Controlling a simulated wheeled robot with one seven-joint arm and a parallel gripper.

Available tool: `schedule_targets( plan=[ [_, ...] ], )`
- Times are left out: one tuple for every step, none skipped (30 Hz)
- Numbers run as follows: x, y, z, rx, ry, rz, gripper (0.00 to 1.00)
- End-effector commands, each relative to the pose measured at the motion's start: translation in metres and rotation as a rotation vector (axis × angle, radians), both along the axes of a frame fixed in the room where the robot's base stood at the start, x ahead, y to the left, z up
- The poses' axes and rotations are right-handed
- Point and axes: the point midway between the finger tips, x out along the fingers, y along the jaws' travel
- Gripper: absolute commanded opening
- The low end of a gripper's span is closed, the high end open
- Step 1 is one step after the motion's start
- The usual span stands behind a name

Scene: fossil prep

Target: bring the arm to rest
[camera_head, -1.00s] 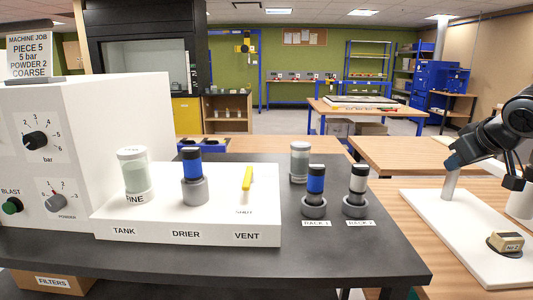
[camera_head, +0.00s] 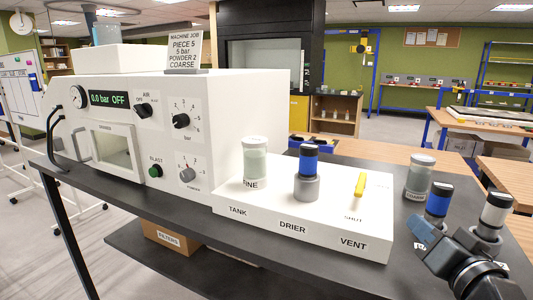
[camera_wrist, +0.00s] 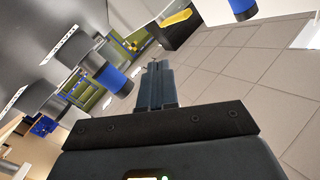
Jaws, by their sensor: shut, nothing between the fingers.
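My gripper (camera_head: 424,230) is at the lower right of the head view, in front of the right end of the dark bench and close to the rack cartridges. The angle there hides its tip detail. In the wrist view its fingers (camera_wrist: 155,85) are together, with nothing between them. The rack holds a blue cartridge (camera_head: 438,197) and a white one with a black cap (camera_head: 495,208). My arm partly covers their stands.
The white blasting machine (camera_head: 235,105) fills the left of the bench and reads 0.0 bar OFF. The white base carries a FINE jar (camera_head: 255,162), a blue drier cartridge (camera_head: 307,160) and a yellow vent lever (camera_head: 360,184). A COARSE jar (camera_head: 419,177) stands right of it.

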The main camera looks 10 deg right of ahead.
Motion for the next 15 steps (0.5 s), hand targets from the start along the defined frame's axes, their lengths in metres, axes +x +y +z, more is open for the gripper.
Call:
schedule_targets(
  plan=[
    [-0.009, 0.018, -0.014, 0.024, 0.003, -0.002, 0.00],
    [-0.015, 0.026, -0.021, 0.034, 0.002, -0.007, 0.00],
    [-0.023, 0.036, -0.030, 0.043, 0.005, -0.015, 0.00],
    [-0.029, 0.043, -0.036, 0.048, 0.008, -0.021, 0.00],
    [-0.036, 0.050, -0.043, 0.054, 0.010, -0.025, 0.00],
    [-0.047, 0.059, -0.052, 0.055, 0.018, -0.032, 0.00],
    [-0.055, 0.066, -0.059, 0.057, 0.024, -0.037, 0.00],
    [-0.063, 0.072, -0.065, 0.057, 0.030, -0.041, 0.00],
    [-0.075, 0.080, -0.074, 0.054, 0.040, -0.047, 0.00],
    [-0.085, 0.086, -0.080, 0.051, 0.049, -0.049, 0.00],
    [-0.094, 0.092, -0.086, 0.046, 0.058, -0.052, 0.00],
    [-0.108, 0.099, -0.094, 0.037, 0.073, -0.054, 0.00],
    [-0.119, 0.104, -0.100, 0.028, 0.083, -0.056, 0.00],
    [-0.129, 0.108, -0.105, 0.019, 0.093, -0.056, 0.00],
    [-0.144, 0.114, -0.111, 0.002, 0.107, -0.055, 0.00]
  ],
)
